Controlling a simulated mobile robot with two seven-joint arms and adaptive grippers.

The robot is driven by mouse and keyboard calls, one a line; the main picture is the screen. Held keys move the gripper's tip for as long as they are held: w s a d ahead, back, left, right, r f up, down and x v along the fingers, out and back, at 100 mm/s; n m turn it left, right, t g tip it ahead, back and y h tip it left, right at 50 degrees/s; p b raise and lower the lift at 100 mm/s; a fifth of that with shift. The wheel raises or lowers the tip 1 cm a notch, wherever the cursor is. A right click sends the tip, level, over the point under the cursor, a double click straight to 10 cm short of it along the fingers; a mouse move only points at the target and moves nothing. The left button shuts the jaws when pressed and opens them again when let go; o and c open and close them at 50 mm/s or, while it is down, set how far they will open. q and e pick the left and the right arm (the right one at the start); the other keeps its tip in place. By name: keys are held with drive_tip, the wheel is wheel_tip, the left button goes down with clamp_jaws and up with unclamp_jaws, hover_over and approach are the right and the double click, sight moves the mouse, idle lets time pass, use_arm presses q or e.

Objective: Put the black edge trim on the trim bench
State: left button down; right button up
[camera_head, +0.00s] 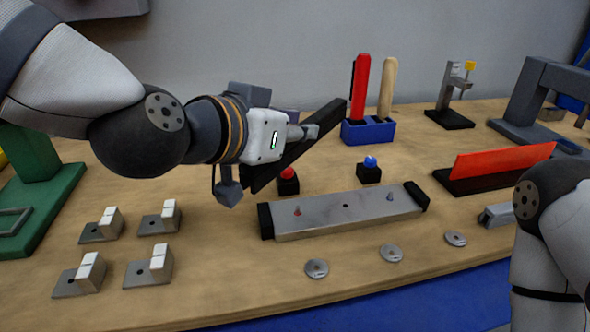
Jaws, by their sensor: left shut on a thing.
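The black edge trim (323,125) is a long dark bar, held tilted above the bench, its right end higher than its left. My left gripper (303,132) is shut on it, and the gripper hides part of its middle. The wooden-topped bench (220,262) with a blue front lies below. No label shows which part is called the trim bench. A grey metal plate (345,211) with black end blocks lies on the bench, in front of the held trim.
Red and blue buttons (370,170) stand behind the plate, and several metal blocks (155,266) stand at the left. A blue holder (367,131) has red and wooden handles. A red strip (505,160) stands on a black base. Metal discs (317,268) lie near the front edge.

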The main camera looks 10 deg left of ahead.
use_arm(q)
drive_tip(key=w+a+f, duration=0.2)
drive_tip(key=w+f, duration=0.1)
drive_tip(key=w+a+f+b, duration=0.1)
drive_tip(key=w+a+f, duration=0.1)
drive_tip(key=w+f, duration=0.1)
drive_tip(key=w+a+f+b, duration=0.1)
drive_tip(key=w+a+f, duration=0.1)
drive_tip(key=w, duration=0.3)
drive_tip(key=shift+a+f, duration=0.1)
drive_tip(key=shift+f, duration=0.5)
drive_tip(key=shift+w+a+f+b, duration=0.25)
drive_tip(key=shift+w+f+b, duration=0.1)
drive_tip(key=shift+w, duration=0.1)
drive_tip(key=f, duration=0.3)
drive_tip(key=shift+w+a+f+b, duration=0.15)
drive_tip(key=shift+w+f+b, duration=0.05)
drive_tip(key=shift+f+b, duration=0.2)
drive_tip(key=shift+r, duration=0.3)
drive_tip(key=c, duration=1.9)
unclamp_jaws()
drive_tip(key=shift+f, duration=0.25)
drive_tip(key=o, duration=0.4)
drive_tip(key=shift+o, duration=0.2)
use_arm(e)
drive_tip(key=s+f+g, duration=0.2)
drive_tip(key=s+f, duration=0.2)
drive_tip(key=shift+s+f, duration=0.15)
drive_tip(key=shift+f, duration=0.05)
